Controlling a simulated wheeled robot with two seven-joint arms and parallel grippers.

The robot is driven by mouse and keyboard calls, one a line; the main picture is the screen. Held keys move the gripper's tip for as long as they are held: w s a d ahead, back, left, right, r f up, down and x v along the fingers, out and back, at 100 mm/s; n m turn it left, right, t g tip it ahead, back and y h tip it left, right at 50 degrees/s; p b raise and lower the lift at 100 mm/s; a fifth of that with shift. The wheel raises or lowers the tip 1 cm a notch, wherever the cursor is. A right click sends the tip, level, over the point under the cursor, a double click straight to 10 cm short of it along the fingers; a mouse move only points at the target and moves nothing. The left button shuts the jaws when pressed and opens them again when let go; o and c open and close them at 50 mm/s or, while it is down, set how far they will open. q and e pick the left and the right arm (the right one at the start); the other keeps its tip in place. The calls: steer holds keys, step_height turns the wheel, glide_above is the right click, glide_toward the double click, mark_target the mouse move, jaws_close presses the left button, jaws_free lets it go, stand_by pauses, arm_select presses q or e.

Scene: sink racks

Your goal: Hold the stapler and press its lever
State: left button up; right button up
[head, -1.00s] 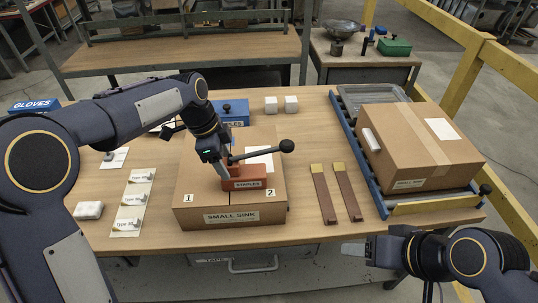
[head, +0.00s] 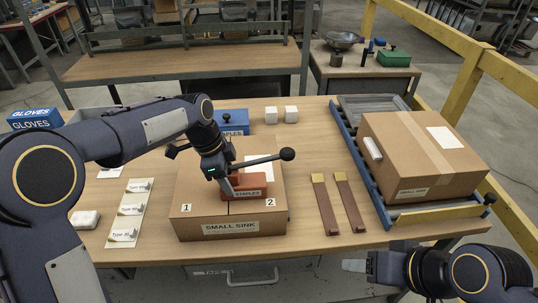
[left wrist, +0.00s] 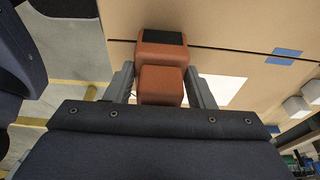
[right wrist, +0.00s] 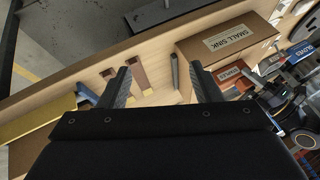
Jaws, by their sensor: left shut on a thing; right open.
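The orange-red stapler (head: 254,186), with a label reading STAPLES, stands on top of the small sink box (head: 190,228). My left gripper (head: 229,188) is shut on the stapler from above. In the left wrist view its fingers (left wrist: 163,88) lie on either side of the stapler's orange body (left wrist: 161,55). A dark lever with a round black knob (head: 287,154) sticks out to the right above the stapler. Where the lever joins the stapler is hidden behind my gripper. My right gripper (head: 354,265) is open and empty, off the table's front edge, at lower right.
Two brown strips (head: 349,206) lie right of the box. A large carton (head: 420,155) sits on the roller rack (head: 361,170) at the right. Type cards (head: 131,208), a white block (head: 85,219) and a blue box (head: 233,121) stand around.

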stand_by(0.3)
